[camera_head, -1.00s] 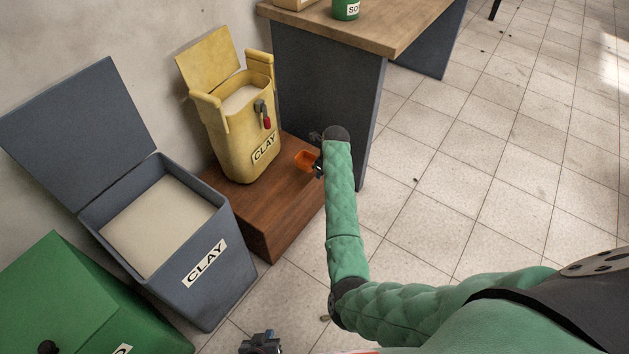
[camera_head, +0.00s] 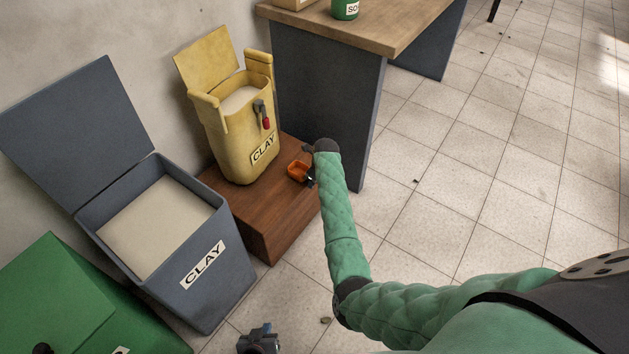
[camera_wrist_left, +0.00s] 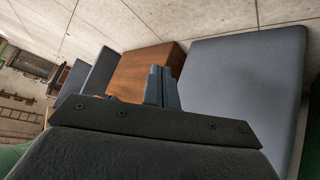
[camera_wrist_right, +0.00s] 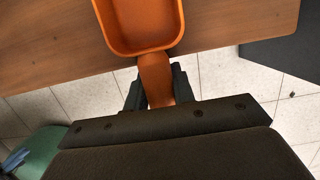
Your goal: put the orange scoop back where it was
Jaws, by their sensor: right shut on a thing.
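The orange scoop (camera_head: 297,171) is over the right part of the brown wooden platform (camera_head: 265,240), beside the yellow clay bin (camera_head: 240,150). I cannot tell whether it touches the platform. My right gripper (camera_head: 309,180) is partly hidden by its own wrist. In the right wrist view, it is shut on the handle of the scoop (camera_wrist_right: 155,72), and the visible part of the bowl looks empty. My left gripper (camera_head: 258,340) is at the bottom of the head view, away from the scoop. Its fingers are together and empty in the left wrist view (camera_wrist_left: 162,88).
An open grey clay bin (camera_head: 175,285) stands left of the platform, with a green bin (camera_head: 75,310) in front of it. A workbench (camera_head: 390,28) with a green can (camera_head: 346,9) stands behind. The tiled floor at right is clear.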

